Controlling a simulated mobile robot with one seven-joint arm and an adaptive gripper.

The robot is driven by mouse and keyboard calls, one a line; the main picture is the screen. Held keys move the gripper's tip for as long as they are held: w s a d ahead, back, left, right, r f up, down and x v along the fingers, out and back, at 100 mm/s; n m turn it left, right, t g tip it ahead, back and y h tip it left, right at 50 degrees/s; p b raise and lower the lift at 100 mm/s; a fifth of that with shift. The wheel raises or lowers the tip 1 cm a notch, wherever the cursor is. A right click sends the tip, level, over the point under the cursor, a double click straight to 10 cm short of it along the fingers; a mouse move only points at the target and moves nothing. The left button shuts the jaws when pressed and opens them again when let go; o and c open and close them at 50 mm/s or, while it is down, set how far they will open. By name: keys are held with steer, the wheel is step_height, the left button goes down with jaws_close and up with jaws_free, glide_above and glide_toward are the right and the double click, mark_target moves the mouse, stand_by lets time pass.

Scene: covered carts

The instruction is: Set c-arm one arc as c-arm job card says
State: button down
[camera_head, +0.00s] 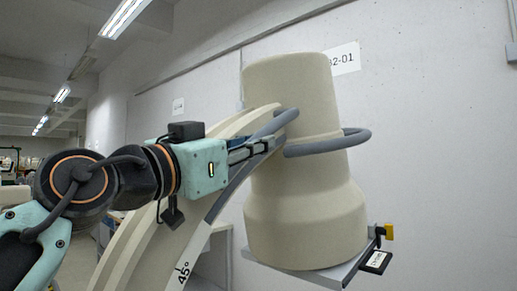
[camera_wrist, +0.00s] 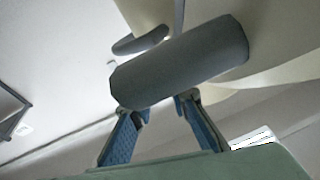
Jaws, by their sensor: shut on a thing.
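The c-arm is a beige curved arc (camera_head: 145,229) with a large beige round housing (camera_head: 300,195) at its upper end. A black "45°" mark (camera_head: 184,273) shows on the lower part of the arc. A grey bar handle (camera_head: 333,145) loops around the housing. My gripper (camera_head: 268,145) is at the left part of this handle and shut on it. In the wrist view, the grey handle (camera_wrist: 185,62) lies across my gripper's two blue fingers (camera_wrist: 155,108). No readable job card shows.
A grey plate (camera_head: 345,271) sits under the housing, with a yellow block (camera_head: 389,231) and a dark tag (camera_head: 376,262) at its right end. A wall sign (camera_head: 346,58), partly hidden, ends in "2-01". The concrete wall stands close behind.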

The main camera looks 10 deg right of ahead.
steer(key=shift+s+a+f+b, duration=0.35)
steer(key=shift+a+f+b, duration=0.15)
steer(key=shift+f+b, duration=0.25)
steer(key=shift+s+a, duration=0.3)
steer(key=shift+a, duration=0.05)
steer(key=c, duration=1.8)
jaws_free()
steer(key=shift+r, duration=0.1)
steer(key=shift+s+a, duration=0.1)
steer(key=v, duration=1.2)
